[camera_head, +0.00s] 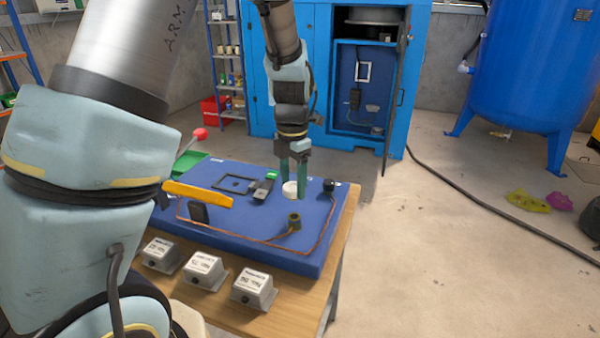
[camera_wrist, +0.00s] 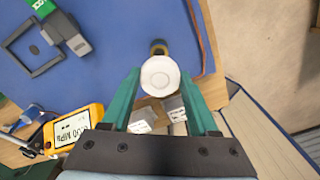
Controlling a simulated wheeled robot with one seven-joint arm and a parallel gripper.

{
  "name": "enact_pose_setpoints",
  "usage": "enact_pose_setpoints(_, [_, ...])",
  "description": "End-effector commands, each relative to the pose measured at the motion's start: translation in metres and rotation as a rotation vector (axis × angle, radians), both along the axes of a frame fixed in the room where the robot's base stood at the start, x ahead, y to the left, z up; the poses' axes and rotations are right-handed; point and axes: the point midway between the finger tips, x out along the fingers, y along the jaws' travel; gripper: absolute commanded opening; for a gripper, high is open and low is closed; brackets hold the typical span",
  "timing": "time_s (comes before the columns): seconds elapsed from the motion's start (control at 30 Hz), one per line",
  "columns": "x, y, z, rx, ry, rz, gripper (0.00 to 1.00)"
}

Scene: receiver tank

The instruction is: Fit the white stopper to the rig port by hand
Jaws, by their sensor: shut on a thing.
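My gripper (camera_head: 295,180) points down over the blue bench mat, its green fingers closed on the white stopper (camera_head: 290,189). In the wrist view the stopper (camera_wrist: 160,76) is a round white disc between the fingertips (camera_wrist: 158,88). A brass port (camera_head: 294,222) stands on the mat in front of the stopper and apart from it in the head view. A dark fitting (camera_head: 329,184) stands to the right of the fingers. The wrist view shows a brownish fitting (camera_wrist: 158,47) partly hidden behind the stopper; I cannot tell which of the two it is.
A copper pipe (camera_head: 240,233) runs along the blue mat (camera_head: 255,258). A yellow gauge (camera_head: 198,194) lies to the left, with a red-tipped lever (camera_head: 200,134) behind. Several white labelled boxes (camera_head: 205,271) line the wooden table's front. A dark frame (camera_head: 235,183) lies behind.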

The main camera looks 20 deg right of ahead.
Motion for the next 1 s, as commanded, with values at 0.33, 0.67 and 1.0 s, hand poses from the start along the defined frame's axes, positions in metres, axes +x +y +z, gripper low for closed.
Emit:
enact_pose_setpoints(0.33, [0.000, 0.000, -0.019, 0.000, 0.000, -0.001, 0.00])
enact_pose_setpoints(0.67, [0.000, 0.000, -0.047, 0.001, 0.001, -0.001, 0.00])
enact_pose_setpoints(1.0, [0.000, 0.000, -0.052, 0.000, 0.000, -0.002, 0.00])
